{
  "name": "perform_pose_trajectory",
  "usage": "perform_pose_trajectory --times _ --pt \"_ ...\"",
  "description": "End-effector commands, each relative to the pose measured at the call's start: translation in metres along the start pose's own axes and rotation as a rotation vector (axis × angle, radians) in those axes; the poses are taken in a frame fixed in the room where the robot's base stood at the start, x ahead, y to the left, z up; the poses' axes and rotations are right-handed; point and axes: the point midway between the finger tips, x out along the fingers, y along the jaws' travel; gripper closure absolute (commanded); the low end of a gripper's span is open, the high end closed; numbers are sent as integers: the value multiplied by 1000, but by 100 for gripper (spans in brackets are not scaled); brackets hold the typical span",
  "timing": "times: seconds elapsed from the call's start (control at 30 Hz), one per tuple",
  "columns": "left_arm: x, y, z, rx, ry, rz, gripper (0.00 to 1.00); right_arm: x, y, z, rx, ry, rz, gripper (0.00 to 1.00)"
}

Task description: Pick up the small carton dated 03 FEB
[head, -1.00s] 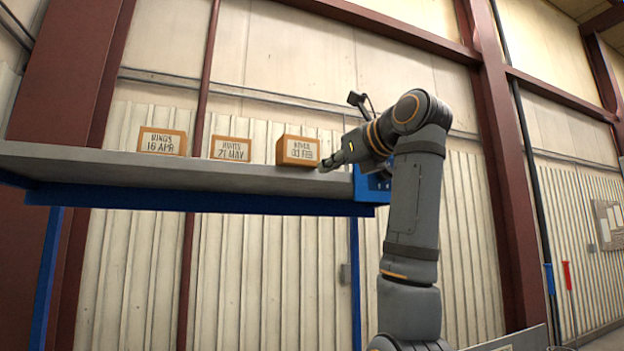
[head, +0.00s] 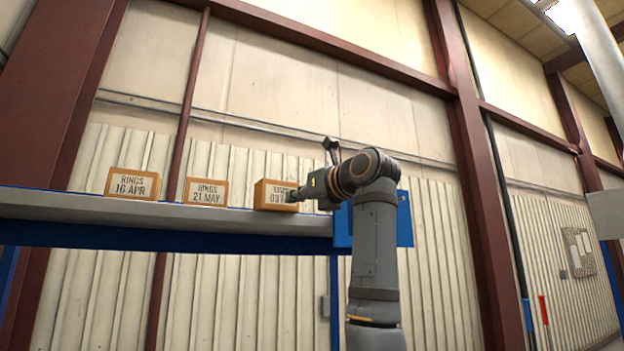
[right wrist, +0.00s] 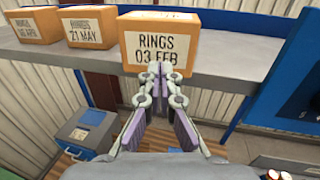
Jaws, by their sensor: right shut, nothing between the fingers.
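The small carton labelled RINGS 03 FEB (head: 268,194) stands upright on a grey shelf (head: 225,221), rightmost in a row of three. In the right wrist view the carton (right wrist: 160,32) is straight ahead at the shelf's front edge. My right gripper (head: 292,196) is in front of the carton's label and covers part of the date in the head view. In the right wrist view its fingertips (right wrist: 160,72) are together, empty, just below or over the label's lower edge. Whether they touch the carton I cannot tell. My left gripper is not in view.
Cartons marked 16 APR (head: 132,184) and 21 MAY (head: 206,191) stand to the left on the same shelf. A blue plate (head: 404,220) is at the shelf's right end. A blue-grey bin (right wrist: 88,132) stands below the shelf.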

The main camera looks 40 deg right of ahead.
Motion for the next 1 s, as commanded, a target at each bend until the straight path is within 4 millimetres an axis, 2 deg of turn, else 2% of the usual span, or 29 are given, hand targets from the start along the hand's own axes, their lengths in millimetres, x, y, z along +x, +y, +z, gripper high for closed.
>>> perform_pose_trajectory --times 0.07,0.2,0.6,0.83,1.0 --pt "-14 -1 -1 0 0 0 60 11 0 5 0 2 0 100" --pt "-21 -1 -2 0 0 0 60 22 0 2 -1 1 -1 100" --pt "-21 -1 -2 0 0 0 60 25 0 0 0 -1 -1 100" --pt "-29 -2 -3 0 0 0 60 48 0 1 0 2 0 100" --pt "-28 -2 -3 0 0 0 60 48 0 0 0 0 0 100"
